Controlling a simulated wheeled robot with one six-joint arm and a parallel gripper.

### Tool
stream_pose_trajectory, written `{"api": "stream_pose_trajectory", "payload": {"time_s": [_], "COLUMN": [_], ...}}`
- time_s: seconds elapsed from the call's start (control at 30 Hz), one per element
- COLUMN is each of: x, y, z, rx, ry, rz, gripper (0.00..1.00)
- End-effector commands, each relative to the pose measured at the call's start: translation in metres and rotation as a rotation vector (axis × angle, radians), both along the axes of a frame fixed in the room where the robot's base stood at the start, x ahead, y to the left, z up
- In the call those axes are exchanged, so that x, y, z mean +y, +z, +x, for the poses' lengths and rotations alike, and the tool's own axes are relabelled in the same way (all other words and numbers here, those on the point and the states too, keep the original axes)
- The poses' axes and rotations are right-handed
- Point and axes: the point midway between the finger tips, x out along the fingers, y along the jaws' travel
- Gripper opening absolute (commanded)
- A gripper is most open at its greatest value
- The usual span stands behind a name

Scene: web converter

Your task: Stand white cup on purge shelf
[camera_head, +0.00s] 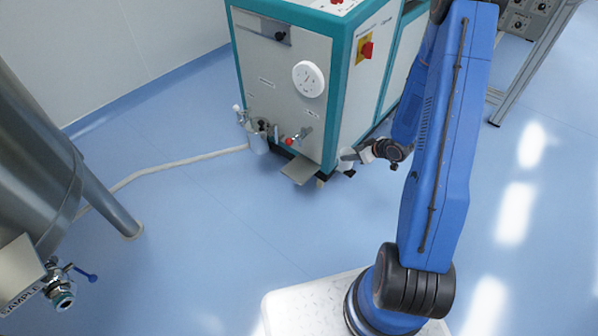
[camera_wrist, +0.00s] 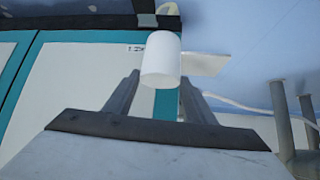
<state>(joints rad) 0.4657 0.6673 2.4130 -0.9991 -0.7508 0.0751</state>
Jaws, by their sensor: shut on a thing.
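My gripper (camera_head: 357,153) is shut on the white cup (camera_head: 345,164), beside the lower right edge of the teal and white machine. In the wrist view the white cup (camera_wrist: 160,62) is between the two fingers of my gripper (camera_wrist: 158,88). The purge shelf appears to be the small flat grey plate (camera_head: 300,170) sticking out low on the machine's front, below a red-handled valve (camera_head: 292,141). This plate (camera_wrist: 207,64) also shows to the right of the cup in the wrist view. The cup is apart from the plate in the head view, to its right.
The machine (camera_head: 290,90) stands behind the plate. A metal container (camera_head: 257,138) with a pale hose (camera_head: 180,160) is left of the valve. A large steel vessel (camera_head: 35,160) with a leg stands at the left. The blue floor in front is clear.

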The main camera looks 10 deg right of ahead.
Motion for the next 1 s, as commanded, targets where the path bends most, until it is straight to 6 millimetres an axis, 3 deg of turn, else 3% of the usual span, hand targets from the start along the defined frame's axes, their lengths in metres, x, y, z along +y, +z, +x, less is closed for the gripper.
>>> {"api": "stream_pose_trajectory", "payload": {"time_s": [0.03,0.2,0.4,0.57,1.0], "x": [0.018,0.058,0.078,0.092,0.146], "y": [-0.006,-0.012,-0.012,-0.011,-0.011], "z": [-0.014,-0.050,-0.064,-0.049,0.026], "rx": [0.003,0.000,-0.002,-0.003,-0.004], "ry": [0.036,0.117,0.150,0.154,0.154], "rz": [0.004,0.003,-0.001,-0.001,-0.001], "gripper": [0.13,0.13,0.13,0.13,0.13]}}
